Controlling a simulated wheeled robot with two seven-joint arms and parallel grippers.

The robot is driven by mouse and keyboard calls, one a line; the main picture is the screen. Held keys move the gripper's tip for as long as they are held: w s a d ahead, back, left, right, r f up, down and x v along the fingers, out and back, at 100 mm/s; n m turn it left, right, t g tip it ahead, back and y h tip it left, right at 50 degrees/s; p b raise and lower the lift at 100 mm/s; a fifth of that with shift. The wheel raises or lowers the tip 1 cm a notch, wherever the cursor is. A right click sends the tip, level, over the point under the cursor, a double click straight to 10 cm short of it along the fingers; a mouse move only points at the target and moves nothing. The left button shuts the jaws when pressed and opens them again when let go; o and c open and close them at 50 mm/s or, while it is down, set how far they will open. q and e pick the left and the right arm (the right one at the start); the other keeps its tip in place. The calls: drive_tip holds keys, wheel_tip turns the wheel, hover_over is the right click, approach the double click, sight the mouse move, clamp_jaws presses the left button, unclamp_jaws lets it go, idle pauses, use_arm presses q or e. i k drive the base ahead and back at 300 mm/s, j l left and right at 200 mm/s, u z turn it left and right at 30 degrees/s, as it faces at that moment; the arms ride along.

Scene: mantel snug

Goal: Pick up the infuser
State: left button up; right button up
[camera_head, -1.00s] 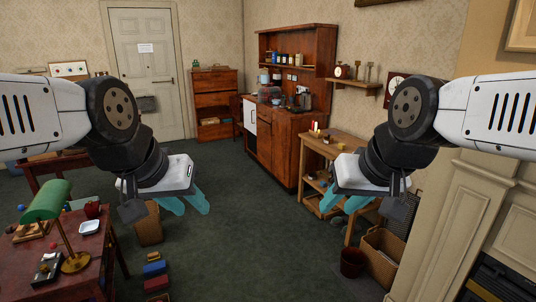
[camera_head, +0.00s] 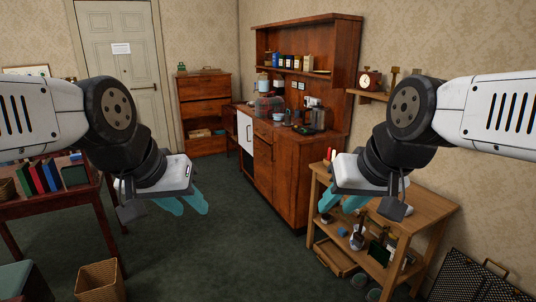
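I cannot make out the infuser for certain in the head view; small items stand on the wooden sideboard (camera_head: 293,150) ahead, too small to tell apart. My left gripper (camera_head: 193,211) hangs over the floor at left of centre, its teal fingers apart and nothing between them. My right gripper (camera_head: 337,210) hangs in front of the small wooden table, its teal fingers apart and empty. Both grippers are well short of the sideboard. My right arm hides part of the small table.
The small wooden table (camera_head: 425,208) with shelves of small items stands at right. A desk (camera_head: 60,208) with books stands at left, with a wicker basket (camera_head: 100,282) near it. A drawer cabinet (camera_head: 204,114) is at the back. The green carpet (camera_head: 235,255) is clear in the middle.

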sight(287, 116)
drive_tip(key=i, duration=2.05)
drive_tip(key=i+z, duration=0.15)
drive_tip(key=i, duration=0.3)
drive_tip(key=i+j+z, duration=0.1)
drive_tip(key=i, duration=0.35)
drive_tip(key=i+j+z, duration=0.15)
drive_tip(key=i, duration=0.3)
drive_tip(key=i+j+z, duration=0.1)
drive_tip(key=i, duration=0.35)
drive_tip(key=i+j+z, duration=0.15)
drive_tip(key=i+j, duration=0.15)
drive_tip(key=i, duration=0.1)
